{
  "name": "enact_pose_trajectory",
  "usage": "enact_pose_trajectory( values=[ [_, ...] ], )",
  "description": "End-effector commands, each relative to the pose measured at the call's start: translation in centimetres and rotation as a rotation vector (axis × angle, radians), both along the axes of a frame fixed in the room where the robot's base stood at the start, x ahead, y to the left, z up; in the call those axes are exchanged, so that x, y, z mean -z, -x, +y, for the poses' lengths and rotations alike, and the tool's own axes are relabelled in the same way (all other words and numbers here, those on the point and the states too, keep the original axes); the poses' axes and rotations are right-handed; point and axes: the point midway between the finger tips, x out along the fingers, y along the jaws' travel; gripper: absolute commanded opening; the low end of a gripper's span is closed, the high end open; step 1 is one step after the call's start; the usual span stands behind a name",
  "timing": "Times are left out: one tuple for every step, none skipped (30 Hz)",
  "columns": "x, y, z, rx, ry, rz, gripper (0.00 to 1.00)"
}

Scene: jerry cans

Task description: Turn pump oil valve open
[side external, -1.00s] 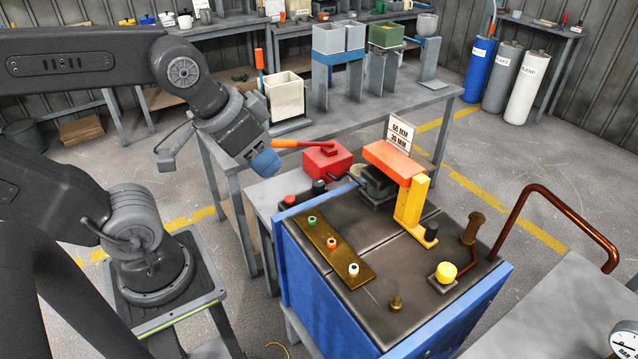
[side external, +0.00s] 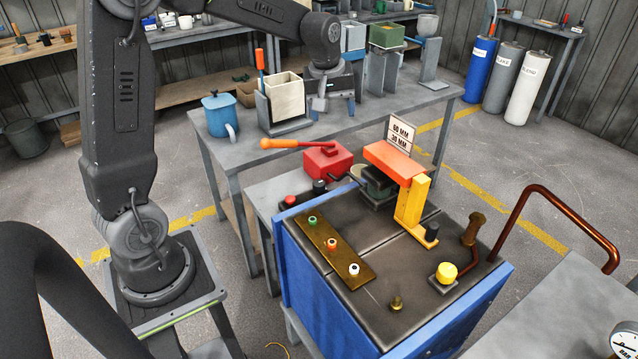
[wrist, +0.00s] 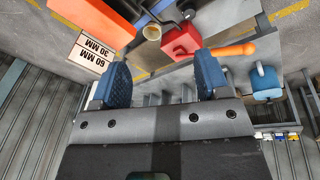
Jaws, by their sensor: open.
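No part in view is labelled as the pump oil valve, so I cannot tell which it is. A red box (side external: 328,162) with an orange-handled lever (side external: 285,143) sits beside the blue cabinet (side external: 292,262); the lever points left. They also show in the wrist view as a red box (wrist: 181,41) and an orange handle (wrist: 230,52). A yellow knob (side external: 446,272) and a brown handle (side external: 473,229) are on the cabinet top. My gripper (side external: 334,108) is open and empty above the back bench, right of the pale bin. Its blue fingers (wrist: 160,72) are apart in the wrist view.
The bench carries a blue pot (side external: 221,113), a pale bin (side external: 285,97) and a green container (side external: 388,35) on a stand. An orange-topped yellow bracket (side external: 411,201) and a sign (side external: 400,133) rise from the cabinet area. A copper pipe (side external: 560,218) arches at right.

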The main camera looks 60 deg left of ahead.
Motion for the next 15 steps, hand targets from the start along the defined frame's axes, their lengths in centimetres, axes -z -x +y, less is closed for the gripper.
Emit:
enact_pose_trajectory(
  values=[
    [1.9, -1.4, 1.8, -0.076, 0.018, 0.025, 0.69],
    [2.8, -2.1, 2.7, -0.12, 0.028, 0.034, 0.69],
    [4.2, -3.0, 4.0, -0.181, 0.04, 0.048, 0.69],
    [5.2, -3.6, 4.9, -0.227, 0.05, 0.058, 0.69],
    [6.4, -4.2, 5.9, -0.273, 0.06, 0.068, 0.69],
    [7.9, -4.9, 7.2, -0.334, 0.071, 0.08, 0.69],
    [9.1, -5.3, 8.2, -0.38, 0.08, 0.09, 0.69],
    [10.4, -5.7, 9.1, -0.424, 0.088, 0.1, 0.69],
    [12.0, -6.1, 10.3, -0.481, 0.098, 0.111, 0.69],
    [13.2, -6.3, 11.1, -0.523, 0.104, 0.12, 0.69],
    [14.3, -6.4, 11.9, -0.561, 0.111, 0.128, 0.69],
    [15.7, -6.6, 12.8, -0.608, 0.118, 0.137, 0.69],
    [16.6, -6.7, 13.4, -0.638, 0.123, 0.143, 0.69],
    [17.5, -6.7, 14.0, -0.667, 0.127, 0.149, 0.69],
    [18.5, -6.8, 14.6, -0.699, 0.132, 0.154, 0.69]
  ],
)
